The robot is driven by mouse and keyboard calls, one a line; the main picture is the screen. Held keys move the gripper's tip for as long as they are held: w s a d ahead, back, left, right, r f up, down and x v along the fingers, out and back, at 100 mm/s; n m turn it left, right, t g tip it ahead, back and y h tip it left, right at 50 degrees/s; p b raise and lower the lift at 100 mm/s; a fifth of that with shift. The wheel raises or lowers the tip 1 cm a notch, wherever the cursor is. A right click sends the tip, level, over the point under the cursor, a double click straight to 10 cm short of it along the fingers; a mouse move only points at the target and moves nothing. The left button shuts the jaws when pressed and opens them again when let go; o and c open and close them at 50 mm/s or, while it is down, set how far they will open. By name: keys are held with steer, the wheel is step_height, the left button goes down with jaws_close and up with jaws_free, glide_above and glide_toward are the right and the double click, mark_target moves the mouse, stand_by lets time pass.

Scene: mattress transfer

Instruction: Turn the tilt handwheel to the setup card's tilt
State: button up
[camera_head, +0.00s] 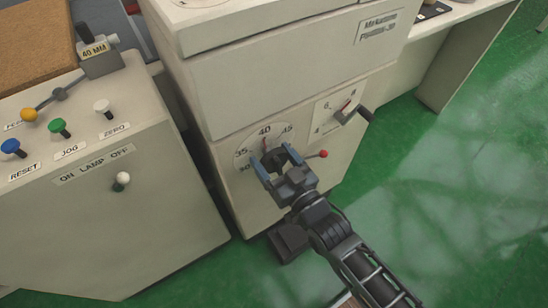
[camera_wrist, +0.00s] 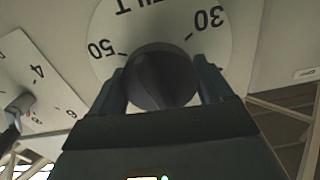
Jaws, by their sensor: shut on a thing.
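The tilt handwheel is a dark round knob (camera_wrist: 160,82) on a white dial marked TILT (camera_wrist: 120,40), on the front of the cream machine. My gripper (camera_wrist: 160,88) is shut on the knob, one finger on each side of it. In the head view my gripper (camera_head: 275,165) reaches the dial (camera_head: 243,152) from the lower right and covers much of the knob. The numbers 35, 40 and 45 show along the dial's top, with a red pointer near 40. I cannot make out a setup card.
A second dial (camera_head: 326,122) with a dark crank (camera_head: 352,114) is to the right. A red ball-ended lever (camera_head: 322,154) sits close beside my gripper. The left console (camera_head: 100,200) has coloured knobs and a lamp switch (camera_head: 122,178). Green floor (camera_head: 440,190) is clear at right.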

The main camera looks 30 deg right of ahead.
mark_target(280, 170)
steer(key=shift+n, duration=0.4)
steer(key=n+b, duration=0.1)
steer(key=n, duration=0.3)
steer(key=shift+f+n, duration=0.1)
steer(key=shift+n, duration=0.2)
steer(key=n+b, duration=0.1)
steer(key=n, duration=0.3)
steer(key=shift+a+n+b, duration=0.1)
steer(key=shift+n+b, duration=0.3)
steer(key=o, duration=1)
steer(key=shift+c, duration=0.2)
steer(key=s, duration=0.7)
steer(key=shift+s+a+b, duration=0.15)
steer(key=shift+s+b, duration=0.2)
steer(key=shift+s, duration=0.05)
